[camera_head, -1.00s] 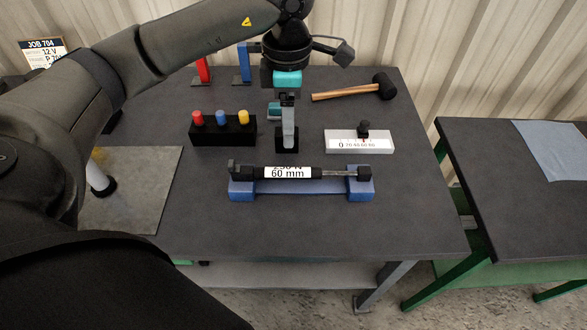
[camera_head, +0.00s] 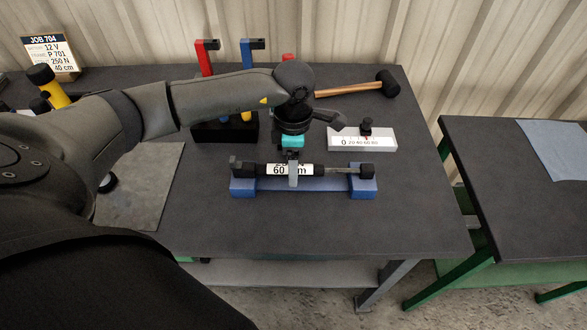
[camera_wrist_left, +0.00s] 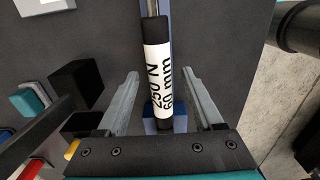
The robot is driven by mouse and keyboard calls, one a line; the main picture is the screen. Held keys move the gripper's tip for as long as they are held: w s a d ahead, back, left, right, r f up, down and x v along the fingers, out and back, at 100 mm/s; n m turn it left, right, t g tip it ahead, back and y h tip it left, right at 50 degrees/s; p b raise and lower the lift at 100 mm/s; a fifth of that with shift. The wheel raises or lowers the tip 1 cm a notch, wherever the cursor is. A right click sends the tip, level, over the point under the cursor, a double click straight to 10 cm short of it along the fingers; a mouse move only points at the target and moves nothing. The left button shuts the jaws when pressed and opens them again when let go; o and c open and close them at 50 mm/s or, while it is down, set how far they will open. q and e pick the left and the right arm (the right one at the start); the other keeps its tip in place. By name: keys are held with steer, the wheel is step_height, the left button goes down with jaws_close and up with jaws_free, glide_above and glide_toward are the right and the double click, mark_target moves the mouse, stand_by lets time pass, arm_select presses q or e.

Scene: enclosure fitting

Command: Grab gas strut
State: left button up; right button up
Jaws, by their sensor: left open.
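The gas strut (camera_head: 276,170) lies level across a blue cradle (camera_head: 330,185). It has a black body, a white label reading 60 mm and a thin rod toward the right. My left gripper (camera_head: 293,180) is over the strut's middle, pointing down, with a finger covering part of the label. In the left wrist view, the strut (camera_wrist_left: 158,70) runs between the two open fingers (camera_wrist_left: 160,80), with a gap on each side. That label reads 250 N, 60 mm. My right gripper is not in view.
A black block (camera_head: 210,132) with coloured pegs stands behind my left arm. A white scale block (camera_head: 362,140) is behind the cradle's right end, and a hammer (camera_head: 350,88) lies farther back. Red (camera_head: 205,58) and blue (camera_head: 247,55) brackets stand at the back. The table front is clear.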

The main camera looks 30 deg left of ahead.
arm_select(q)
steer(key=shift+f, duration=0.1)
jaws_close()
stand_by(0.5)
